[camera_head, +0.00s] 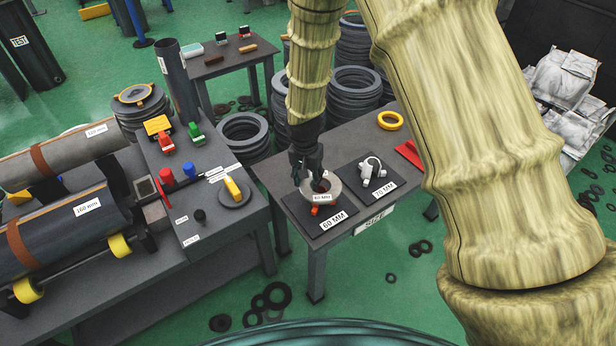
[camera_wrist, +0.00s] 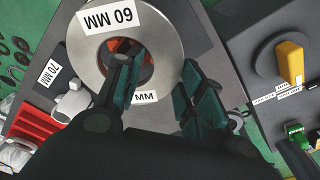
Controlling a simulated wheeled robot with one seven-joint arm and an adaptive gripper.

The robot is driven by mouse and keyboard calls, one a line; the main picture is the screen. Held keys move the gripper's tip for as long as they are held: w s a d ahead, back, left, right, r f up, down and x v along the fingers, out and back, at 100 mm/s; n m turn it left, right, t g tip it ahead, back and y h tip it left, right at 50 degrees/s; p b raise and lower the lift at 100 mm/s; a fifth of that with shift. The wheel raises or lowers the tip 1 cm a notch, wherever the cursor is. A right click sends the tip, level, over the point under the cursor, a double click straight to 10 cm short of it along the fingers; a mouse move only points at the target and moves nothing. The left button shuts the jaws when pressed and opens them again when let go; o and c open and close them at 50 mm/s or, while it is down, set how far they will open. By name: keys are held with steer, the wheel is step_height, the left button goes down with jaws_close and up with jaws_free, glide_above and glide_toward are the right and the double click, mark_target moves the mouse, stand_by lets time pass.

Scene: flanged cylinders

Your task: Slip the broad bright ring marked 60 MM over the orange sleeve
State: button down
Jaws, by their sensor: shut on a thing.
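The broad bright ring (camera_head: 334,187) is at the dark 60 MM plate (camera_head: 318,233) on the right-hand table. In the wrist view the ring (camera_wrist: 172,40) is large, pale metal. Orange parts, which look like the orange sleeve (camera_head: 332,210), show below the ring in the head view, and orange shows through its hole in the wrist view. I cannot tell how far down the ring sits. My gripper (camera_head: 318,184) points down, shut on the ring's wall. In the wrist view my gripper (camera_wrist: 157,65) has one finger in the hole and the other outside.
A white fitting (camera_head: 373,170) stands beside it on the 70 MM plate (camera_head: 384,190). A red piece (camera_head: 409,152) and a yellow ring (camera_head: 391,120) lie further right. The left bench (camera_head: 215,237) carries pipes and a yellow-handled disc (camera_head: 234,192). A gap separates the two tables.

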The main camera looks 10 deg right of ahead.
steer(key=shift+f, duration=0.7)
steer(key=c, duration=0.8)
jaws_free()
step_height(320, 180, up, 12)
steer(key=s, duration=0.1)
steer(key=shift+a, duration=0.45)
steer(key=shift+s+f, duration=0.1)
